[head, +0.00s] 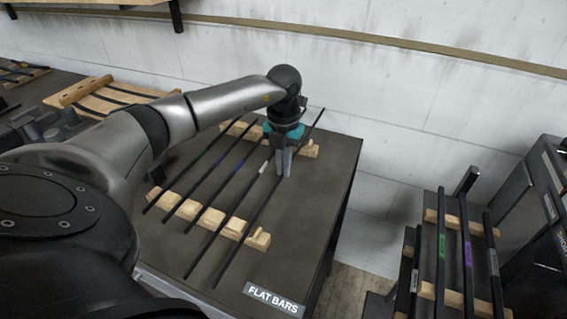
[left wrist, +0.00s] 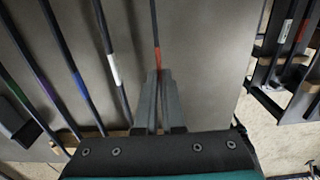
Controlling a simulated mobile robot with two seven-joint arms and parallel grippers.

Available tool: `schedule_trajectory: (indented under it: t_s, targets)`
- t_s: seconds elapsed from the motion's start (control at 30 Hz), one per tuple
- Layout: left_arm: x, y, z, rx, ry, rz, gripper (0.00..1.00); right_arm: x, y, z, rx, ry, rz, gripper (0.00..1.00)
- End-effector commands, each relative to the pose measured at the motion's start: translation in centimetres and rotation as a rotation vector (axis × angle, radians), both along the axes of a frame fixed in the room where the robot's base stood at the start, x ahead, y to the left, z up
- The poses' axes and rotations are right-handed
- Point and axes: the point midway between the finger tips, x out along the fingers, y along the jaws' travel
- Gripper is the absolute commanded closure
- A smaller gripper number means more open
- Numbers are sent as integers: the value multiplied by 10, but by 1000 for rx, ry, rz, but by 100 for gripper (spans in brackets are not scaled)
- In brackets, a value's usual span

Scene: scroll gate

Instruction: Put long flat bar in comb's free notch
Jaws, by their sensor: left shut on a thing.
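A long dark flat bar (head: 231,259) slants over the right end of the table. It carries a red-orange band, seen in the left wrist view (left wrist: 157,58). My left gripper (head: 283,163) points down and is shut on this bar near its middle; the fingers show in the left wrist view (left wrist: 158,98). The bar crosses a near wooden comb (head: 210,216) and a far wooden comb (head: 303,149) near their right ends. I cannot tell whether it rests in notches or hangs above. Several other dark bars, including a white-marked one (head: 229,215), lie across the combs to its left. My right gripper is not in view.
The table (head: 325,190) has a "FLAT BARS" label (head: 273,299) at its front right and bare top to the right of the held bar. Another rack of marked bars (head: 441,240) stands at the right, across a gap. A wooden rack (head: 85,90) lies at the left.

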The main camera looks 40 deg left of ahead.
Motion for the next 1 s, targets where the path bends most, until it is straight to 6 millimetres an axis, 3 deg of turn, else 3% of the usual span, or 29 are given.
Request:
schedule_trajectory:
  t_s: [1.0]
  targets:
    - [-5,-1,-4,1,-2,1,100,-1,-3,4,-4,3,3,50]
